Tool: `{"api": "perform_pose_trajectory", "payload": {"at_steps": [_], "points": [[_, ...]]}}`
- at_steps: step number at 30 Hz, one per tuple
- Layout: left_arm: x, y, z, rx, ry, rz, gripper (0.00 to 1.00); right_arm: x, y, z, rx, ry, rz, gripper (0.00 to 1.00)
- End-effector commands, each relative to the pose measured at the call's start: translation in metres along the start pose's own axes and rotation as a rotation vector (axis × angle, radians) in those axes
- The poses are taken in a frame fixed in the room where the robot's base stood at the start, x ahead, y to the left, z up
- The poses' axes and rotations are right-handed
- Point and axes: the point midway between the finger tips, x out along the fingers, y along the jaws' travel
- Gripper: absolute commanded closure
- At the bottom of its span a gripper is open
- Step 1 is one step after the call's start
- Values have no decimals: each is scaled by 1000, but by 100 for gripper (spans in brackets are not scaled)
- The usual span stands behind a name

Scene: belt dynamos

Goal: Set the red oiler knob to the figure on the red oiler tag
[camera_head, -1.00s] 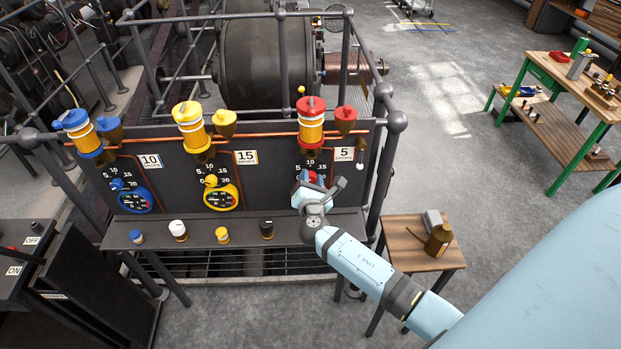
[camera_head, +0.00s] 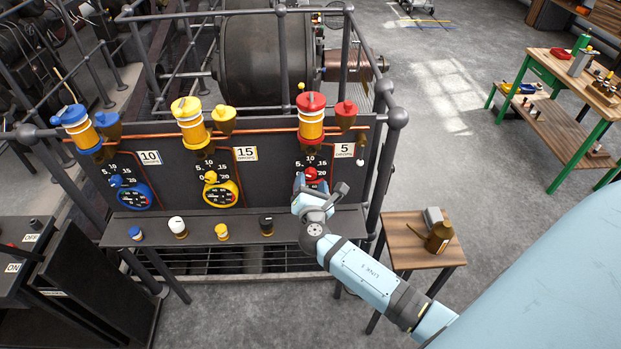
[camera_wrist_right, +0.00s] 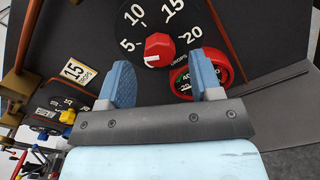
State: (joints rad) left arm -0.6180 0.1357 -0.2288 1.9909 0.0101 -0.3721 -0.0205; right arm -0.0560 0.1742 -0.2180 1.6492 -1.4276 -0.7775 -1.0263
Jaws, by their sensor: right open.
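The red oiler knob (camera_head: 311,174) sits on a black dial marked 5, 10, 15 and 20, below the red-capped oiler (camera_head: 311,120). In the right wrist view the knob (camera_wrist_right: 158,47) shows a white mark on its lower left side; I cannot tell its exact reading. The tag beside this dial (camera_head: 344,150) reads 5. My right gripper (camera_head: 320,190) is just below and in front of the knob. Its blue fingers (camera_wrist_right: 163,76) are open and empty, apart from the knob, which shows beyond the gap. My left gripper is not in view.
A red-rimmed gauge (camera_wrist_right: 184,82) lies close by the right-hand finger in the wrist view. Yellow (camera_head: 221,193) and blue (camera_head: 134,197) gauges stand left on the panel. A ledge (camera_head: 288,222) with several small caps runs below. A wooden stool (camera_head: 400,252) stands right.

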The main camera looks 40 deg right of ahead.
Motion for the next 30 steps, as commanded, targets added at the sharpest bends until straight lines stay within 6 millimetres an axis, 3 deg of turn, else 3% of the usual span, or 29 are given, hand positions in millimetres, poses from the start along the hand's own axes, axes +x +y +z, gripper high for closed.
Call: {"api": "perform_pose_trajectory", "payload": {"at_steps": [6, 13, 19, 30], "points": [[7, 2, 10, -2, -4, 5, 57, -53, -2, -3, 1, 2, 0, 41], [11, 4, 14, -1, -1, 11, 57, -93, -1, -2, 0, 1, 0, 41], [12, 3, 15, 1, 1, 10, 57, -106, 0, 0, -1, -1, 0, 41], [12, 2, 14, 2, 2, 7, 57, -106, 0, 0, -1, -1, 0, 41]]}}
